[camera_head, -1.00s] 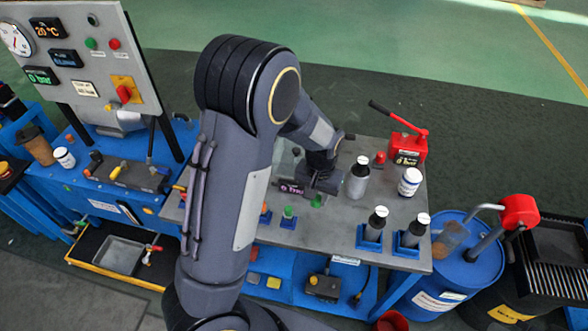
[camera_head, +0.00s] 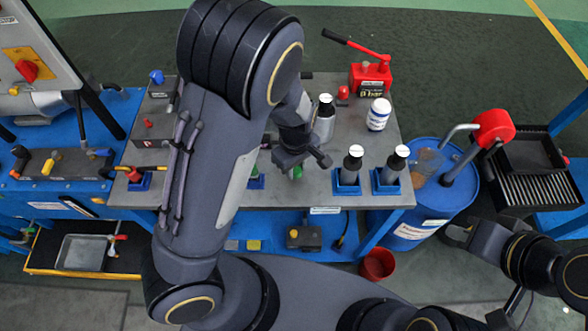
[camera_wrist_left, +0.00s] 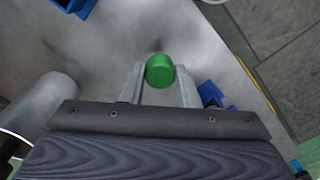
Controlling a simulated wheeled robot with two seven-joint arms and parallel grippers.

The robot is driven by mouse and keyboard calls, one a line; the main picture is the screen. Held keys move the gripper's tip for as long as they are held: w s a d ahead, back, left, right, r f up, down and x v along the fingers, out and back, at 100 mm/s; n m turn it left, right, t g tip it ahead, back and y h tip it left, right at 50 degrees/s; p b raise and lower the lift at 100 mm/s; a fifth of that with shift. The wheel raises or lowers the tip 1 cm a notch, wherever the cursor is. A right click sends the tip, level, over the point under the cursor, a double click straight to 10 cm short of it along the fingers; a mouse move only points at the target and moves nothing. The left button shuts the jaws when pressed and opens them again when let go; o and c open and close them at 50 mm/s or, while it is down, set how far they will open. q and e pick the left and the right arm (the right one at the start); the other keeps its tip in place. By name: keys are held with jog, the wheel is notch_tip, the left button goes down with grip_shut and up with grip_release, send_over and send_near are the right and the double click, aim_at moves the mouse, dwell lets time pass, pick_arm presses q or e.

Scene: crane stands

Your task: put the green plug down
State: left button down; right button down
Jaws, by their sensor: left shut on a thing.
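The green plug (camera_head: 297,171) is between the fingers of my left gripper (camera_head: 300,162), over the grey tabletop (camera_head: 318,188). In the left wrist view the round green plug (camera_wrist_left: 160,72) sits at the fingertips of my left gripper (camera_wrist_left: 160,85), which is shut on it. Grey tabletop shows around the plug there; I cannot tell whether the plug touches it. My right gripper (camera_head: 458,232) is at the lower right, off the table past the blue drum; its jaw state is unclear. My left arm hides part of the table's left side.
A grey bottle (camera_head: 323,122) stands just behind my left gripper. Two bottles stand in blue holders (camera_head: 347,182) to its right. A white jar (camera_head: 378,115) and a red hand pump (camera_head: 370,77) are at the back. A blue holder (camera_head: 257,182) is left of the gripper. A blue drum (camera_head: 435,190) stands at the right.

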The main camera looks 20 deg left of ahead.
aim_at(296, 169)
pick_arm(q)
jog(key=shift+f, duration=1.45)
jog(key=shift+f, duration=0.25)
jog(key=c, duration=1.1)
grip_release()
jog(key=shift+r, duration=0.1)
notch_tip(296, 169, up, 12)
jog(key=s+a+r+m+t+h, duration=0.2)
jog(key=s+a+r+m, duration=0.2)
jog(key=s, duration=0.4)
jog(key=s+a+r+m+t+h, duration=0.1)
jog(key=s+a+r+m+t, duration=0.2)
jog(key=s+a+r+m, duration=0.2)
jog(key=s+r, duration=0.2)
jog(key=s, duration=0.1)
jog(key=shift+s+r+t+h+p, duration=0.2)
jog(key=shift+r+t+h+p, duration=0.1)
jog(key=shift+h+p, duration=0.1)
